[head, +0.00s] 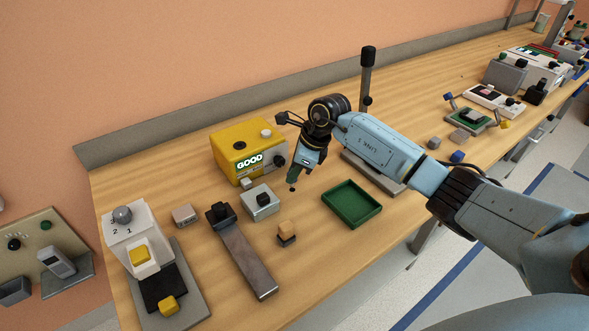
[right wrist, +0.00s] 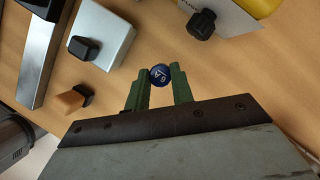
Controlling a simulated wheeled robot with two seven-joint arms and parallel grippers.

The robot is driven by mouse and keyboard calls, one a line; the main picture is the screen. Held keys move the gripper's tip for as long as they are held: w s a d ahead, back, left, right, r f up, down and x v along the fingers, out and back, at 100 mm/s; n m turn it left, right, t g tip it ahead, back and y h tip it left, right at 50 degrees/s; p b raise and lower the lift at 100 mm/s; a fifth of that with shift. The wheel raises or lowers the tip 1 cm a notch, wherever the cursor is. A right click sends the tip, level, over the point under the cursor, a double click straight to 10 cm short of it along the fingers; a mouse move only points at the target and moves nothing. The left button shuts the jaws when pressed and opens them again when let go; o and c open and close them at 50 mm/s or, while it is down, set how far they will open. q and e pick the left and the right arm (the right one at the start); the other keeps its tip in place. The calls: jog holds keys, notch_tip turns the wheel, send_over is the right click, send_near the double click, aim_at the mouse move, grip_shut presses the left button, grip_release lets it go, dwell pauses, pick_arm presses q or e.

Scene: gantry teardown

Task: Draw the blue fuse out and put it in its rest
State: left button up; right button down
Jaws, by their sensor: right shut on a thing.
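My right gripper (head: 292,181) is shut on the blue fuse (right wrist: 160,75). In the right wrist view a round blue end with white marking shows between the green fingers (right wrist: 158,90). In the head view the fingers point down, between the silver box and the green tray, apparently above the table; the fuse there is only a small dark tip. I cannot tell which thing is the fuse's rest. My left gripper is not in view.
A yellow box (head: 230,148) reading GOOD stands behind. A silver box with a black knob (head: 263,200), a tan block on a dark base (head: 286,231) and a green tray (head: 351,203) surround the gripper. A post (head: 366,75) stands behind my arm. Bare wood lies between the tray and tan block.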

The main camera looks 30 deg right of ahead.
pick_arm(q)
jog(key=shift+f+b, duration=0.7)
pick_arm(e)
jog(key=shift+f, duration=0.8)
jog(key=shift+f+b, duration=0.5)
jog(key=shift+f, duration=0.2)
jog(key=shift+f+b, duration=0.3)
jog(key=c, duration=1.1)
grip_release()
jog(key=shift+d+r, duration=0.1)
jog(key=shift+r, duration=0.1)
pick_arm(q)
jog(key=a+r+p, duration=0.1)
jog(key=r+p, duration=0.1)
jog(key=p, duration=0.1)
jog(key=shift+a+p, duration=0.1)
jog(key=shift+p, duration=0.25)
pick_arm(e)
jog(key=v, duration=1.1)
jog(key=w+a+v, duration=0.1)
jog(key=v, duration=0.4)
jog(key=shift+s+r, duration=0.15)
jog(key=shift+r, duration=0.5)
